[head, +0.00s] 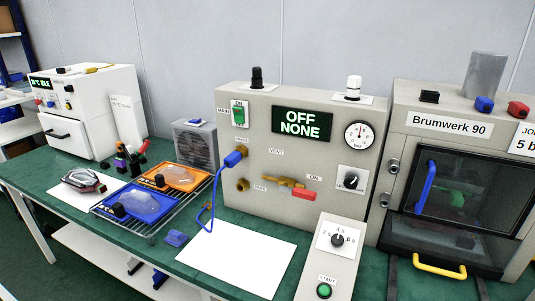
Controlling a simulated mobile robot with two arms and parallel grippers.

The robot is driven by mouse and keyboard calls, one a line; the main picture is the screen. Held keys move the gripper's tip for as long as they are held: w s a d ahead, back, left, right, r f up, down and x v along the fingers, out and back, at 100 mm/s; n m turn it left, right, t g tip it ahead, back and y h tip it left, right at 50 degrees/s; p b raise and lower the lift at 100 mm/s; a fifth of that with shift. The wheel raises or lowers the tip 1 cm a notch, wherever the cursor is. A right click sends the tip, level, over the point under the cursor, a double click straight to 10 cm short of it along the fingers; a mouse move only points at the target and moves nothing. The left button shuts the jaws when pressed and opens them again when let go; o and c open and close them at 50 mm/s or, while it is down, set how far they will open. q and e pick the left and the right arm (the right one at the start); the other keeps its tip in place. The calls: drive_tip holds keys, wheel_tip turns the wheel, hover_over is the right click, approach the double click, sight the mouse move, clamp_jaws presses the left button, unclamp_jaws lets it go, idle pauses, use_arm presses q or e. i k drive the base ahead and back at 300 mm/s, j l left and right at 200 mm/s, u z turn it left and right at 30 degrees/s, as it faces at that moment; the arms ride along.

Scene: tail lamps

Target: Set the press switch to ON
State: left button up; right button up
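No switch in view carries a label that I can read as "press". The grey control panel (262,195) has a display (302,123) reading "OFF NONE". At its upper left, beside a MAIN label, is a green switch (238,115); I cannot tell its position. A brass valve with a red handle (303,195) sits near an ON label, its handle pointing right. A black rotary knob (351,180) is on the right of the panel. The Brumwerk 90 machine (408,108) stands to the right, with a small black part (429,97) on top. Neither gripper is in view.
In front, a sloped box has a dial (337,240) and green START button (324,290). A blue hose (211,200) hangs from the panel. A white sheet (236,258) lies on the green table. A wire rack (150,226) holds orange and blue trays. A white oven (85,115) stands left.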

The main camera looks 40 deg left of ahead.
sight(239, 112)
drive_tip(key=u, duration=1.3)
drive_tip(key=i+l+z, duration=0.25)
drive_tip(key=l, duration=0.25)
drive_tip(key=i, duration=0.1)
